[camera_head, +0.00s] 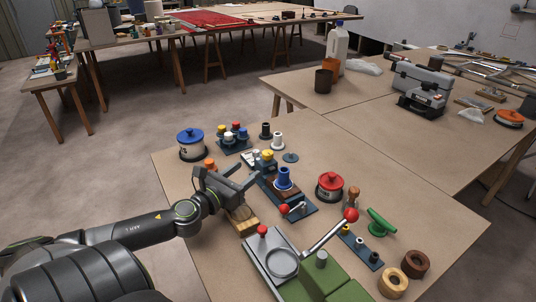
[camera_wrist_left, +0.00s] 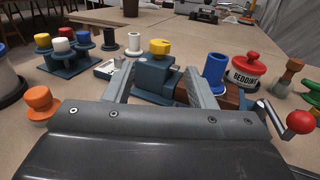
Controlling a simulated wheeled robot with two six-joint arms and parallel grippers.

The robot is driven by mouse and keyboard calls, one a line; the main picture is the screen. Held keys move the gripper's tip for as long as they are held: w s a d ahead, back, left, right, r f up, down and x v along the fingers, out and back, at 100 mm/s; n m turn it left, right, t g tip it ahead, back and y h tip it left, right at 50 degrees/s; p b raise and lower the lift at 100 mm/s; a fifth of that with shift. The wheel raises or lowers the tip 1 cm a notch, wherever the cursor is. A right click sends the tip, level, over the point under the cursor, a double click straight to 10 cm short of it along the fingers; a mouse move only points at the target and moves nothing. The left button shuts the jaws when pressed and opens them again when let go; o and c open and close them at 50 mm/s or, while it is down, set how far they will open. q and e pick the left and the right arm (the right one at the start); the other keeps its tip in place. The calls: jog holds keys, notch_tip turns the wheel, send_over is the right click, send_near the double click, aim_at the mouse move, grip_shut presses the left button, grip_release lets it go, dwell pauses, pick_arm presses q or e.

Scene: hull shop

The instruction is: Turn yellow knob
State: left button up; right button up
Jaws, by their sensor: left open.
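The yellow knob (camera_wrist_left: 159,46) sits on top of a small blue-grey block (camera_wrist_left: 154,76) in the left wrist view. In the head view the yellow knob (camera_head: 267,154) shows small, just beyond my left gripper (camera_head: 248,172). In the left wrist view the two fingers of my left gripper (camera_wrist_left: 160,72) are apart and point toward the block, one on each side of it in the picture. The knob appears above and between the fingertips. Nothing is held. I cannot tell whether the fingers touch the block. My right gripper does not show.
A blue cylinder (camera_head: 283,178) stands right of the block. A red-lidded pot (camera_head: 330,186), a red-balled lever (camera_head: 330,233) and a green handle (camera_head: 381,222) lie further right. A blue-lidded pot (camera_head: 191,144) and a rack of coloured caps (camera_head: 234,144) stand at the left.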

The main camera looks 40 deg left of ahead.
aim_at(264, 156)
pick_arm(q)
jog(key=w, duration=0.3)
jog(key=w+p, duration=0.1)
jog(key=w, duration=0.3)
jog(key=w+a+p, duration=0.1)
jog(key=w, duration=0.3)
jog(key=shift+a, duration=0.1)
jog(key=c, duration=0.9)
